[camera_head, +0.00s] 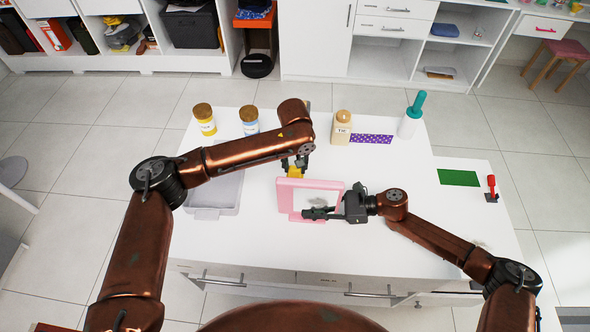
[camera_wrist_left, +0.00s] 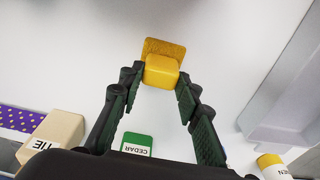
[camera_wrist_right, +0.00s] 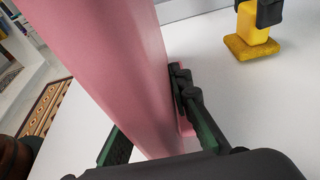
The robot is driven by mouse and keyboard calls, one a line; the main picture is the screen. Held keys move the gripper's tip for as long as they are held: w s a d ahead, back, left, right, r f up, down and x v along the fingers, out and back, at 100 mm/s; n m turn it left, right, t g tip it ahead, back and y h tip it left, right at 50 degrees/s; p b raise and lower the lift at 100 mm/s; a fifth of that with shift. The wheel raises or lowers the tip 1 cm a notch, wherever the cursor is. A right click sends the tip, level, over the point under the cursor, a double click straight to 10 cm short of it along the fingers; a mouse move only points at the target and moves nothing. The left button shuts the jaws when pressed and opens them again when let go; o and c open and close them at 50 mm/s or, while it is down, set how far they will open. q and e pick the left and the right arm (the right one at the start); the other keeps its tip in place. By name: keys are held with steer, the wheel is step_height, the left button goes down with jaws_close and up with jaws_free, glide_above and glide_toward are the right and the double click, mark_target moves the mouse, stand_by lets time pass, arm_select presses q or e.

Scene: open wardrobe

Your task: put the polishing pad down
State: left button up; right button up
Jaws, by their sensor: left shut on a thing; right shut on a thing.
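The polishing pad (camera_head: 295,172) is yellow, with a block handle (camera_wrist_left: 162,70) and a wider, rougher base (camera_wrist_left: 163,48). My left gripper (camera_head: 297,160) is shut on the handle; its fingers flank it in the left wrist view (camera_wrist_left: 158,88). In the right wrist view the base (camera_wrist_right: 250,48) is level, at or just above the white table; I cannot tell if it touches. A pink-framed mirror (camera_head: 283,199) stands upright in front of the pad. My right gripper (camera_head: 335,212) is shut on its right side; the pink frame (camera_wrist_right: 115,60) fills much of the right wrist view.
A grey tray (camera_head: 215,212) lies left of the mirror. A green mat (camera_head: 458,177) lies right. White table between is clear.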

mark_target(295, 168)
arm_select(q)
step_height(295, 168, up, 9)
stand_by(0.3)
steer(key=shift+r, duration=0.25)
stand_by(0.4)
step_height(295, 168, down, 10)
steer(key=shift+f, duration=0.1)
stand_by(0.4)
steer(key=shift+f, duration=0.1)
steer(key=o, duration=1.1)
